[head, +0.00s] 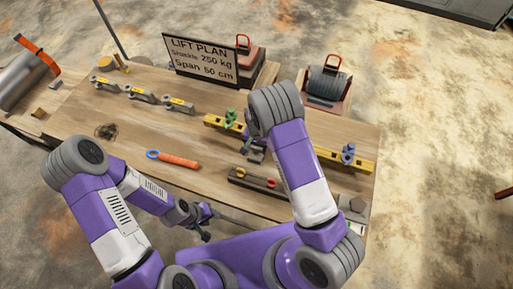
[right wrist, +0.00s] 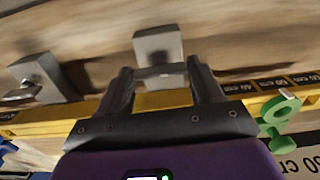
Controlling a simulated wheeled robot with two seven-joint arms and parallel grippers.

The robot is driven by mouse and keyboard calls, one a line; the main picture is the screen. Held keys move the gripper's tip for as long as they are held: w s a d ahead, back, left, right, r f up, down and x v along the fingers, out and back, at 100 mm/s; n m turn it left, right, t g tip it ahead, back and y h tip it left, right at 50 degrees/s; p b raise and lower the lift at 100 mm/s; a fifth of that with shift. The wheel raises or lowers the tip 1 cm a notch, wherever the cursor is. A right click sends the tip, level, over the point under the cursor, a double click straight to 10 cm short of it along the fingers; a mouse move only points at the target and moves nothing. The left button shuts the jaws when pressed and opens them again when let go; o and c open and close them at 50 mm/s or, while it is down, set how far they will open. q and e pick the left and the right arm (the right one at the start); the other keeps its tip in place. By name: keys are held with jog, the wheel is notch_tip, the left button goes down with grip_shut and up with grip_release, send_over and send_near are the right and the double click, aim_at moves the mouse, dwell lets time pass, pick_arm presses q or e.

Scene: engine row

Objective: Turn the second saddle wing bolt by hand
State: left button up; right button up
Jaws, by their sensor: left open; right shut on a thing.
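The yellow beam (head: 344,160) lies across the right part of the table. In the right wrist view, the beam (right wrist: 180,98) carries two grey saddle blocks. My right gripper (right wrist: 160,76) is shut on the wing bolt (right wrist: 158,71) of the middle saddle block (right wrist: 157,44). The other saddle block (right wrist: 42,76), with its own wing bolt (right wrist: 20,93), stands to the left and is untouched. In the head view my right arm hides most of this spot; my right gripper (head: 255,152) shows partly. My left gripper (head: 202,226) is open and empty at the table's front edge.
A green shackle (head: 230,116) and a blue shackle (head: 348,154) sit on the beam. An orange-handled tool (head: 178,160), a dark tray (head: 256,182) and several yellow-labelled grey parts (head: 140,94) lie on the table. A lift plan sign (head: 200,60) stands behind.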

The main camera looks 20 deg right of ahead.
aim_at(256, 149)
jog(key=o, duration=1.1)
jog(key=shift+c, duration=0.2)
notch_tip(256, 149, up, 8)
jog(key=shift+f, duration=0.2)
jog(key=shift+s, duration=0.1)
